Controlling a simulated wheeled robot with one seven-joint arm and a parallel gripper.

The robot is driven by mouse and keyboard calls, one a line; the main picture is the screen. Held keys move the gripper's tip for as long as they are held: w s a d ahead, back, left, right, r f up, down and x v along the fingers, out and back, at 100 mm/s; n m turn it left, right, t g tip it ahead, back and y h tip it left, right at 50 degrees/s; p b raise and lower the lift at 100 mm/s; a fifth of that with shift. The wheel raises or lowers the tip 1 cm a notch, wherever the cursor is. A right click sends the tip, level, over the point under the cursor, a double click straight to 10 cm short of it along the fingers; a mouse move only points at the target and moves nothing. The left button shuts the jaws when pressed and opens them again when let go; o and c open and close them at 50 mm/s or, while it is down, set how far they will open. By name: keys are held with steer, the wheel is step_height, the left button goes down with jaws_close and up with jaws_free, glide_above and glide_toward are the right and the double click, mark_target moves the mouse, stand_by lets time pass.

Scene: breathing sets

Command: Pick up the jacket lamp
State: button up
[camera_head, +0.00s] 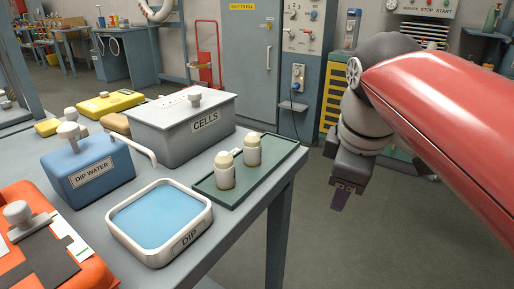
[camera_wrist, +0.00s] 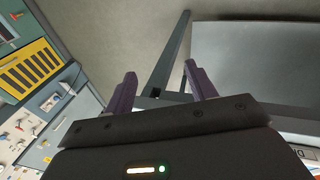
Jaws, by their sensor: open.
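No object is labelled as the jacket lamp, so I cannot tell for sure which one it is. Two small cream, capped, bottle-like pieces (camera_head: 239,161) stand upright on a green tray (camera_head: 212,195) at the bench's right edge. An orange case or jacket (camera_head: 90,268) with a grey knob (camera_head: 18,213) is cut off at lower left. My gripper (camera_head: 341,198) hangs over the floor to the right of the bench, apart from the tray. Its two purple fingers are spread and empty in the wrist view (camera_wrist: 160,80).
The bench edge and leg (camera_head: 279,240) stand left of my gripper. Open floor (camera_head: 390,245) lies around it.

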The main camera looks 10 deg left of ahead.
mark_target(252, 134)
steer(key=w+a+r+n, duration=0.1)
steer(key=a+r+n, duration=0.2)
steer(key=a+n, duration=0.2)
steer(key=w+a+r+n+g, duration=0.1)
steer(key=w+a+r+n, duration=0.1)
steer(key=a+n, duration=0.4)
steer(key=w+a+r+n+g, duration=0.1)
steer(key=a+r+n, duration=0.3)
steer(key=a+n, duration=0.2)
steer(key=shift+w+n, duration=0.15)
steer(key=shift+n, duration=0.55)
steer(key=shift+a+f, duration=0.1)
steer(key=shift+f, duration=0.4)
steer(key=shift+w+d+f, duration=0.15)
steer(key=shift+w+f, duration=0.1)
steer(key=shift+f, duration=0.85)
steer(key=shift+w+d+f, duration=0.1)
steer(key=shift+w+f, duration=0.1)
steer(key=shift+f, duration=0.85)
steer(key=shift+w+d+f, duration=0.15)
steer(key=shift+w+f, duration=0.1)
steer(key=shift+f, duration=0.85)
steer(key=shift+c, duration=0.5)
steer(key=c, duration=1)
steer(key=shift+r, duration=0.1)
